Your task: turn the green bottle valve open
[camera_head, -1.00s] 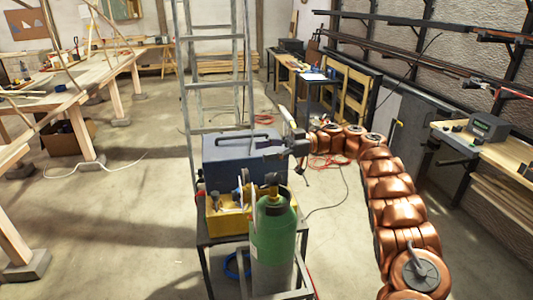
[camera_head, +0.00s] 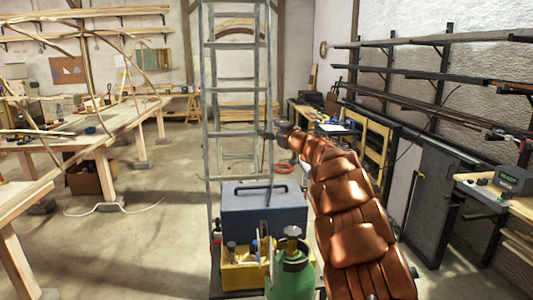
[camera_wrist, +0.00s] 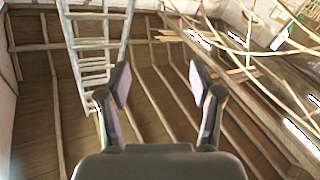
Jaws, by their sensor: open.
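The green bottle (camera_head: 291,281) stands at the bottom of the head view, partly cut off by the frame edge. My gripper (camera_head: 268,134) is raised well above and beyond the bottle, in front of the ladder. In the wrist view my gripper (camera_wrist: 158,85) is open, with nothing between its fingers. That view looks up at the ceiling and does not show the bottle or valve.
A blue-grey case (camera_head: 262,210) and a yellow box (camera_head: 243,272) stand beside the bottle. A ladder (camera_head: 208,105) rises behind them and shows in the wrist view. Workbenches (camera_head: 85,135) line the left; a wall rack (camera_head: 445,75) is on the right. Open floor lies left.

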